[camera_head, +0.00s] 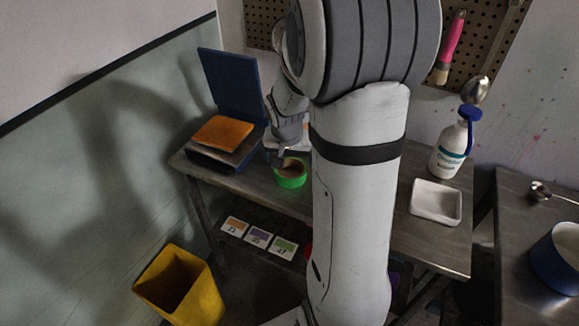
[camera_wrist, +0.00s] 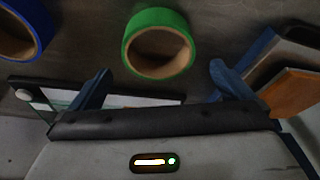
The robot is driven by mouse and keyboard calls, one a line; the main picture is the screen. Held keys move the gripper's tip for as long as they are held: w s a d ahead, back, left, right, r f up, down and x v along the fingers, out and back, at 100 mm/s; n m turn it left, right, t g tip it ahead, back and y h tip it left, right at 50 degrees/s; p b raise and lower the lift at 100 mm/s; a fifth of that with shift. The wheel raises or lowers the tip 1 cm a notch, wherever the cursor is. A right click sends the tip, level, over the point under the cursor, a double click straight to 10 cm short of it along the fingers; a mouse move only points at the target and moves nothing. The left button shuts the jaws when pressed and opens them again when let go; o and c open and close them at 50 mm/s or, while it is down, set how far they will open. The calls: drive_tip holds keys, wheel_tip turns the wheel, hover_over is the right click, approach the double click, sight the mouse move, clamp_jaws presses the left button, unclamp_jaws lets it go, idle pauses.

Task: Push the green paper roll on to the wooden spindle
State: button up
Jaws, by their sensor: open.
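The green paper roll (camera_head: 291,182) stands on the metal table beside my gripper (camera_head: 284,156) in the head view. In the wrist view the green roll (camera_wrist: 160,16) shows its open brown core, and lies just beyond the tips of my gripper (camera_wrist: 163,80). The two blue fingers are spread apart with nothing between them. I cannot make out the wooden spindle in either view. My arm hides the middle of the table in the head view.
A blue roll (camera_wrist: 43,22) lies left of the green one in the wrist view. An open blue box (camera_head: 232,85) with an orange pad (camera_head: 222,131) stands at the table's left. A white bottle (camera_head: 448,150) and white tray (camera_head: 435,203) stand right. A yellow bin (camera_head: 181,288) is below.

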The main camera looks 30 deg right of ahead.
sight(291, 173)
drive_tip(key=shift+p+x, duration=0.3)
drive_tip(key=shift+x, duration=2.5)
drive_tip(key=shift+s+a, duration=0.1)
drive_tip(key=shift+s, duration=0.05)
drive_tip(key=shift+c, duration=0.3)
drive_tip(key=c, duration=1)
